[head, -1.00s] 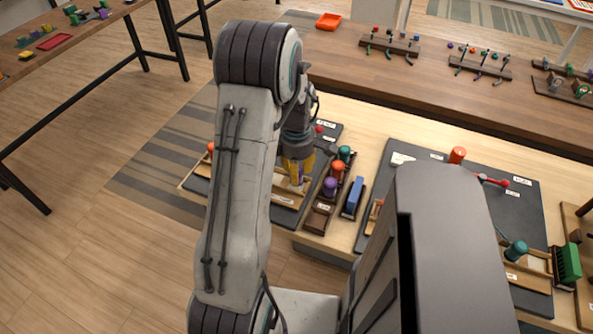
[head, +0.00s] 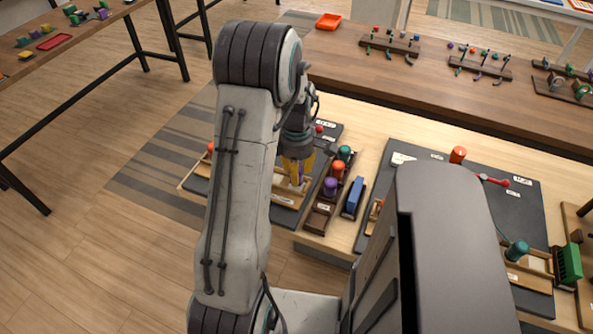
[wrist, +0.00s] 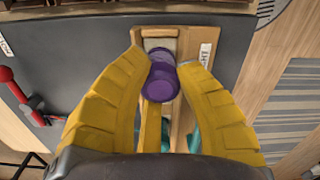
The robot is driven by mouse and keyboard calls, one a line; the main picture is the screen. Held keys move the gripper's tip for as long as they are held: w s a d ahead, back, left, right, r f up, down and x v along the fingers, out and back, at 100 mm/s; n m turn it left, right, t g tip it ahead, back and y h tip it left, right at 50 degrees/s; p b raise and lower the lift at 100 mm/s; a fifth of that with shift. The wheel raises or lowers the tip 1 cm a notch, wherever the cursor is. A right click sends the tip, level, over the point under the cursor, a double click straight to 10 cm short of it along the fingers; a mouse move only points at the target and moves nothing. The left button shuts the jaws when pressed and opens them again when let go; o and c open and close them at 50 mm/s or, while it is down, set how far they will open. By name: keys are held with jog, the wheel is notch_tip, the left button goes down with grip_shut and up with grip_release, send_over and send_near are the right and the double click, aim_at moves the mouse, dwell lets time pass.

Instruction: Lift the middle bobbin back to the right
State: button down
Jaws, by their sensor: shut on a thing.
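My gripper (wrist: 162,80) has two yellow fingers closed around a purple bobbin (wrist: 163,85), with its rounded end toward the wrist camera. The bobbin is over a narrow wooden frame with a pale bed (wrist: 160,43). A partly readable label ending in "HT" (wrist: 205,52) is beside that frame. Teal pieces (wrist: 195,138) show below the bobbin, partly hidden by the right finger. In the head view my gripper (head: 297,172) is at the wooden frame (head: 284,198), left of the bobbin rack. Whether the bobbin touches the frame I cannot tell.
A rack to the right holds purple (head: 330,187), orange (head: 337,168) and teal (head: 345,153) bobbins standing upright. A blue block (head: 352,196) lies beside it. A red-handled tool (wrist: 18,92) lies on the dark board. My arm hides part of the bench.

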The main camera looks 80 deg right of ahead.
jog(key=shift+f+b, duration=0.7)
jog(key=shift+f, duration=0.1)
dwell(0.5)
jog(key=c, duration=0.9)
grip_release()
jog(key=shift+r, duration=0.15)
notch_tip(320, 180, up, 12)
jog(key=shift+f, duration=0.15)
